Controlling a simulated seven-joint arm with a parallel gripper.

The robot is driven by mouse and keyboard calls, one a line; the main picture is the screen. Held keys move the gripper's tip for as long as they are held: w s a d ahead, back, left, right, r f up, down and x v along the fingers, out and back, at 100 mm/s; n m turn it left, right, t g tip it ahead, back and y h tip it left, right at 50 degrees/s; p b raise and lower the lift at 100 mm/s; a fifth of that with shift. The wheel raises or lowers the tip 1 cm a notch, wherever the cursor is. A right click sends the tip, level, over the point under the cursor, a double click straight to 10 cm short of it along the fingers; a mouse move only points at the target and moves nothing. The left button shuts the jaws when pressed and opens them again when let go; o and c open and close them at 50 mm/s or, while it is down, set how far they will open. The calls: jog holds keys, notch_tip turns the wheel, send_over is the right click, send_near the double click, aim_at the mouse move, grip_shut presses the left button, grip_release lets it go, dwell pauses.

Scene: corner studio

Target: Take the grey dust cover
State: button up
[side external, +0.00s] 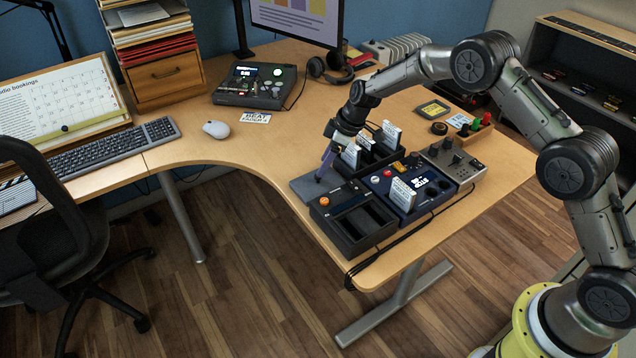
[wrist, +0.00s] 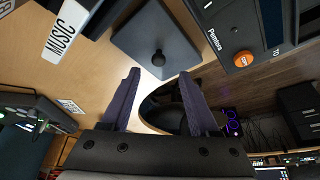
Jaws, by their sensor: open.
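The grey dust cover (side external: 303,188) is a flat square plate lying on the desk near its curved edge. In the wrist view the cover (wrist: 140,42) shows at the top middle, with a dark round knob (wrist: 158,58) on it. My gripper (side external: 324,168) is just above the cover in the side view. In the wrist view my gripper (wrist: 160,73) has its two purple fingers spread, with nothing between them. The knob lies ahead of the fingertips, roughly centred between them. I cannot tell the exact height gap.
A black device with an orange knob (side external: 352,222) stands close beside the cover. A blue unit (side external: 411,190) and a rack with white labelled cartridges (side external: 373,154) stand behind it. The desk (side external: 262,140) is bare left of the cover, towards the white mouse (side external: 216,129).

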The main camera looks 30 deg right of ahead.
aim_at(318, 181)
jog(key=x, duration=0.5)
jog(key=shift+d+f, duration=0.1)
jog(key=shift+d, duration=0.2)
jog(key=shift+c, duration=0.2)
jog(key=shift+s, duration=0.1)
grip_shut()
